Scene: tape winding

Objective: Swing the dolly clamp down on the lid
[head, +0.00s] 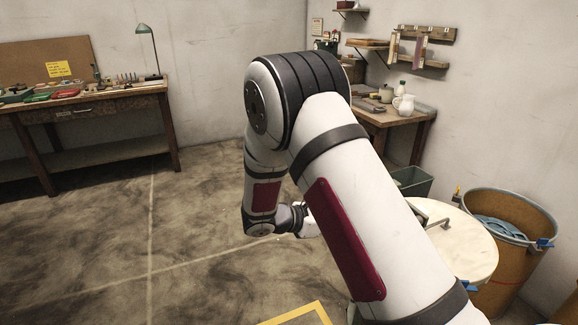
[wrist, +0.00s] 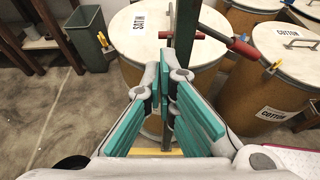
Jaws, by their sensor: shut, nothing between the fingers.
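My gripper (wrist: 166,82) shows in the wrist view with its teal-padded fingers brought together and nothing held.
A COTTON drum (wrist: 285,95) stands close on the right in the wrist view, with another drum behind. A green bin (wrist: 92,45) stands at the left. An open drum (head: 510,225) holds blue material. Workbenches (head: 100,100) line the walls; the left floor is clear.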

